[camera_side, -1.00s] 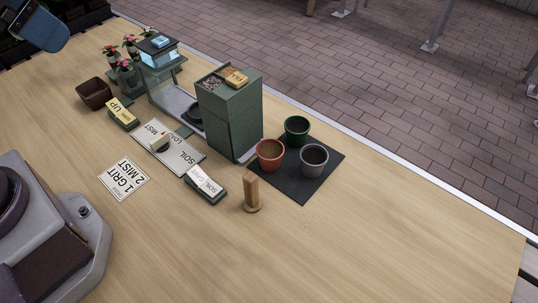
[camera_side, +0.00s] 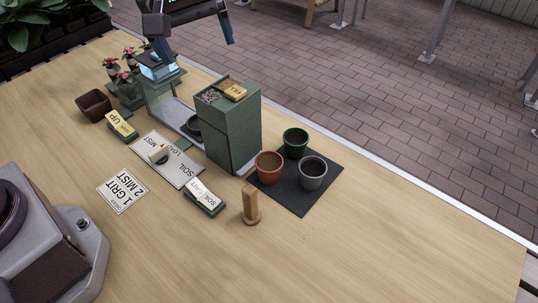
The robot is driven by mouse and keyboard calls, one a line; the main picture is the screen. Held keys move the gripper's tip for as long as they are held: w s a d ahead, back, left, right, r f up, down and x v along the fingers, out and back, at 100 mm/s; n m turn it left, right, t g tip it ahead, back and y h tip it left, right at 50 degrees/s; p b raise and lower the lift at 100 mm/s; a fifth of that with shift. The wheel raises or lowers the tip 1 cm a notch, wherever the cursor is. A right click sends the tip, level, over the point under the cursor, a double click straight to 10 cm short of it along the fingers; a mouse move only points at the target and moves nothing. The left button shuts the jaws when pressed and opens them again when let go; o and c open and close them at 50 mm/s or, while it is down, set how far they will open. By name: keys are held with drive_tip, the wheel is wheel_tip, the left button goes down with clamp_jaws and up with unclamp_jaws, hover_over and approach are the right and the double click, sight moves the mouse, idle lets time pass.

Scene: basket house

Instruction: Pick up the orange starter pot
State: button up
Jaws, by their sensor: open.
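The orange starter pot (camera_side: 268,167) stands upright on a dark square mat (camera_side: 291,202). A green pot (camera_side: 295,142) stands behind it and a grey pot (camera_side: 312,172) to its right, both on the same mat. All of them look dark inside. My gripper (camera_side: 196,55) is at the top of the view, above the green station and well up and left of the orange pot. Its fingers are spread apart with nothing between them.
A tall green cabinet (camera_side: 231,132) stands just left of the orange pot. A wooden post (camera_side: 250,204) stands in front of it. Labelled blocks, a white sign (camera_side: 121,189), a brown container (camera_side: 94,105) and flowering plants lie left. The table's front right is clear.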

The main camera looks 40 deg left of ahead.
drive_tip(key=w+d+f+n+g, duration=0.1)
drive_tip(key=w+d+f+n, duration=0.25)
drive_tip(key=f, duration=0.35)
drive_tip(key=n+g, duration=0.1)
drive_tip(key=n, duration=0.2)
hover_over(267, 162)
wheel_tip(267, 162, down, 8)
drive_tip(key=shift+n+y, duration=0.25)
drive_tip(key=shift+y, duration=0.15)
drive_tip(key=f, duration=0.7)
drive_tip(key=shift+w+d+f, duration=0.15)
drive_tip(key=shift+w+f, duration=0.05)
drive_tip(key=shift+f, duration=0.1)
drive_tip(key=shift+s+f, duration=0.15)
drive_tip(key=shift+f, duration=1.35)
drive_tip(key=shift+s+f, duration=0.1)
drive_tip(key=shift+f, duration=1.4)
drive_tip(key=shift+c, duration=0.4)
drive_tip(key=c, duration=0.9)
